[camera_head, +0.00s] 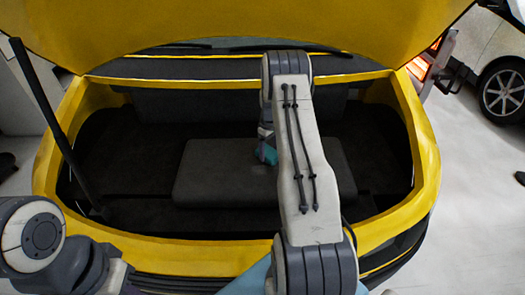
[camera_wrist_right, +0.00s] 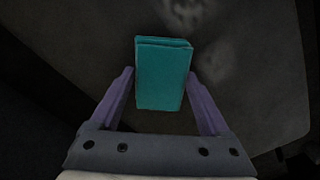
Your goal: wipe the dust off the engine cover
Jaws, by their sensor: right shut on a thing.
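The engine cover (camera_head: 215,170) is a dark grey slab in the middle of the open bay of the yellow car. In the right wrist view the cover (camera_wrist_right: 255,75) fills most of the background, with pale dusty smudges above and right of the wiper. My right gripper (camera_wrist_right: 160,76) is shut on a teal block-like wiper (camera_wrist_right: 160,85), held between its two purple fingers. In the head view the wiper (camera_head: 268,153) shows over the cover's upper middle, partly behind my right arm. I cannot tell whether it touches the cover. My left gripper is not in view; only its arm shows at the lower left.
The raised yellow lid (camera_head: 230,22) hangs over the bay. A black strut (camera_head: 45,105) stands at the left. The yellow rim (camera_head: 185,252) borders the bay in front. A light blue patch (camera_head: 250,279) shows at the bottom. Another car's wheel (camera_head: 503,92) is at the right.

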